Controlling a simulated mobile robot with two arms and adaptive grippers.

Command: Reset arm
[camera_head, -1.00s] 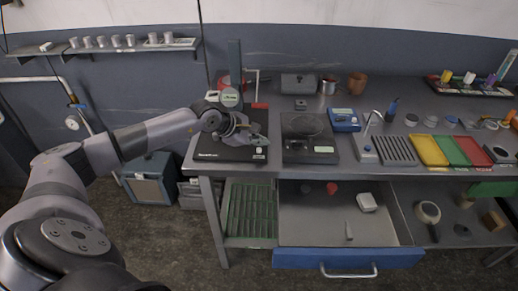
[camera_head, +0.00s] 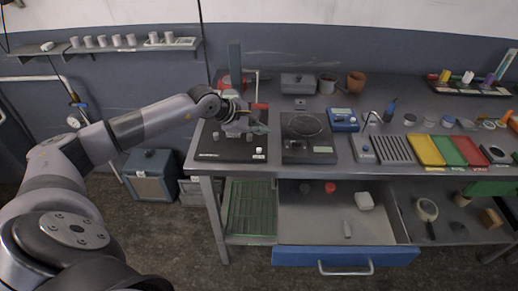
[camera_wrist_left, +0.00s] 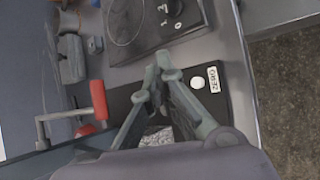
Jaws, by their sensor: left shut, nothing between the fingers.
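My left gripper (camera_head: 258,128) is at the end of the arm from the left, above the black device (camera_head: 225,148) at the bench's left end. In the left wrist view its fingers (camera_wrist_left: 158,82) are closed together at the tips and empty. The black device's base (camera_wrist_left: 205,82), with a white knob and a label, lies behind the fingers. A silvery patch on it shows between the finger links. My right gripper is not in view.
A black scale (camera_head: 308,138) stands just right of the left gripper. A red-handled lever (camera_wrist_left: 98,100) is close by at the back. Yellow, green and red trays lie farther right. The blue-fronted drawer (camera_head: 347,256) is open below.

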